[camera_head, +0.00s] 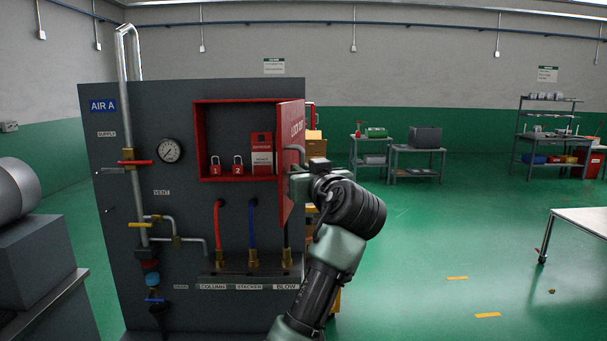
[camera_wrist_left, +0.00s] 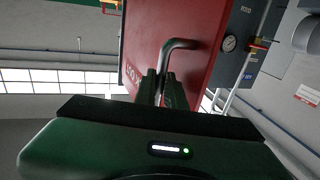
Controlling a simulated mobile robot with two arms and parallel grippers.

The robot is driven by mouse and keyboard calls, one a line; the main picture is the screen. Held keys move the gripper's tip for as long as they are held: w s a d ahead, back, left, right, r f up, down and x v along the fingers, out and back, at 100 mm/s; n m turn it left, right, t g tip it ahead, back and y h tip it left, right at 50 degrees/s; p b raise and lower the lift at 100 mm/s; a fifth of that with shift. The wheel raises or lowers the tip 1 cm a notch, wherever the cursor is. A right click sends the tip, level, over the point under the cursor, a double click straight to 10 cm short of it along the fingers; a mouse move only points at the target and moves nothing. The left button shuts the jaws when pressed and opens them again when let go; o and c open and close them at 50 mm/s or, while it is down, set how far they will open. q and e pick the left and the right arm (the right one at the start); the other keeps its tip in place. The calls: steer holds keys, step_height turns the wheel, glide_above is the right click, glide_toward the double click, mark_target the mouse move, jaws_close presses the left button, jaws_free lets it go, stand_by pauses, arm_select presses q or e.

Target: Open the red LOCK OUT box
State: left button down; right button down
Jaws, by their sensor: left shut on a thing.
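The red LOCK OUT box (camera_head: 199,141) is mounted on the dark panel. Its door (camera_head: 289,170) is swung out to the right, and the inside shows. Two red padlocks marked 1 (camera_head: 215,168) and 2 (camera_head: 238,168) and a red tag (camera_head: 262,158) are inside. My left gripper (camera_head: 297,172) is at the door's outer face, by the handle (camera_head: 296,149). In the left wrist view its fingers (camera_wrist_left: 162,88) are shut on the bent grey handle (camera_wrist_left: 180,45), with the red door (camera_wrist_left: 150,40) behind. My right gripper is not in view.
The dark panel (camera_head: 180,105) carries a gauge (camera_head: 171,151), a red-handled valve (camera_head: 135,162) and hoses below the box. Carts (camera_head: 416,160), a shelf unit (camera_head: 545,140) and a white table (camera_head: 585,220) stand to the right. Green floor between is open.

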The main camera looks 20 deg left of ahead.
arm_select(q)
steer(key=shift+r, duration=0.4)
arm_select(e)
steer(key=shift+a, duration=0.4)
